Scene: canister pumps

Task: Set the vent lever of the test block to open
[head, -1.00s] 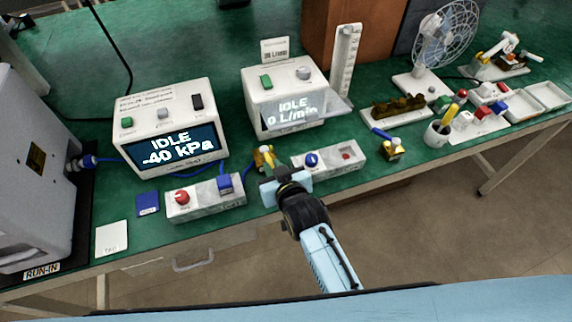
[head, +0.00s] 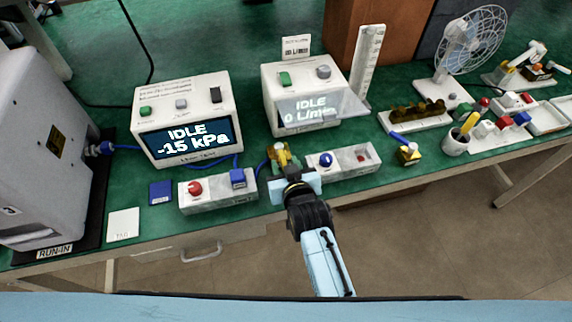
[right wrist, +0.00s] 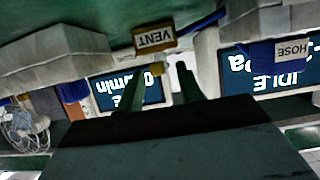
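The test block (head: 217,194) is a pale grey block with a red knob (head: 195,188) and a blue hose fitting (head: 238,178). My right gripper (head: 283,157) is just beyond its right end, low over the bench. In the right wrist view, my gripper's two fingers (right wrist: 158,86) are apart. A tan VENT label (right wrist: 154,39) lies just ahead of them, and a HOSE label (right wrist: 293,49) is at the right. I cannot make out the vent lever or its setting; my gripper covers part of that area. My left gripper is not in view.
A gauge box (head: 184,118) reads IDLE, -15 kPa; a flow box (head: 305,98) reads IDLE, 0 L/min. A second block (head: 351,171) with a blue knob stands close right of my gripper. A blue square (head: 161,192) and white square (head: 123,225) lie left of the test block.

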